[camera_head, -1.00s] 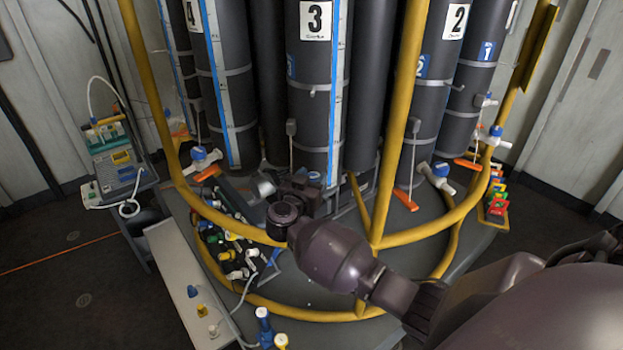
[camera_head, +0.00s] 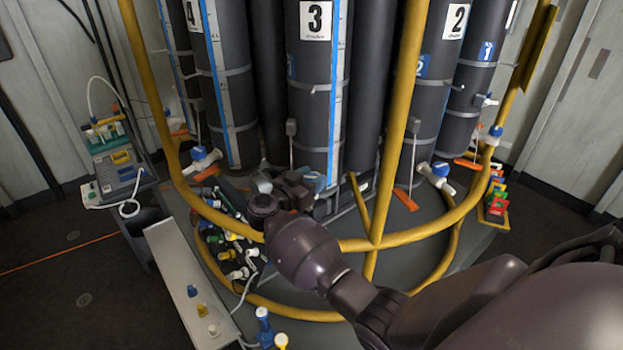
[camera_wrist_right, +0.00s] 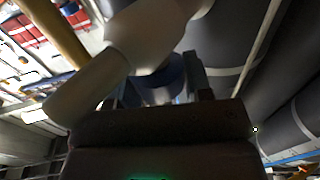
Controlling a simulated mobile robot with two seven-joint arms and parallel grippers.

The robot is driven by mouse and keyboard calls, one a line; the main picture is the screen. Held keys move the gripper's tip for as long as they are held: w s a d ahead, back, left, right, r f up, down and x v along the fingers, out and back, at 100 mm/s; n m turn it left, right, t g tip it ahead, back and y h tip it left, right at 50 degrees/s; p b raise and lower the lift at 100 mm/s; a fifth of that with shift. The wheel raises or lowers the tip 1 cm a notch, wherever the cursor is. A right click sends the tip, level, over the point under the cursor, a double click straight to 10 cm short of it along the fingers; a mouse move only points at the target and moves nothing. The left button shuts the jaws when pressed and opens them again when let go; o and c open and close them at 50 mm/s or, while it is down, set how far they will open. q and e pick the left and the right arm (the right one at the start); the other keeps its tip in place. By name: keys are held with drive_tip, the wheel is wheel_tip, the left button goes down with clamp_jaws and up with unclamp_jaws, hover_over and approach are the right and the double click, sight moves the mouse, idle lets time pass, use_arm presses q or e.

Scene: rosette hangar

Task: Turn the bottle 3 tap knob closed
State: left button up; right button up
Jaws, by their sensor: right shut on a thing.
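Bottle 3 (camera_head: 308,110) is a tall dark cylinder with a white "3" label, in the middle of the head view. My right gripper (camera_head: 308,182) is at its foot, shut on the blue tap knob (camera_head: 317,179). In the right wrist view, the white tap body (camera_wrist_right: 150,35) fills the upper middle, with the blue knob (camera_wrist_right: 165,82) below it by the fingers. The gripper and wrist hide most of the tap in the head view, and I cannot tell the knob's angle. My left gripper is not in view.
Yellow rails (camera_head: 372,244) curve around the bottles, and my right arm reaches over the front one. Other taps with blue knobs stand at the left (camera_head: 198,153) and right (camera_head: 440,168). Several small fittings lie below left, near a grey bench (camera_head: 180,262).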

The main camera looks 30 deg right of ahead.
drive_tip(key=o, duration=0.9)
drive_tip(key=shift+a, duration=0.1)
drive_tip(key=b+v, duration=0.1)
drive_tip(key=v, duration=0.9)
drive_tip(key=shift+s+a, duration=0.1)
drive_tip(key=shift+a, duration=0.15)
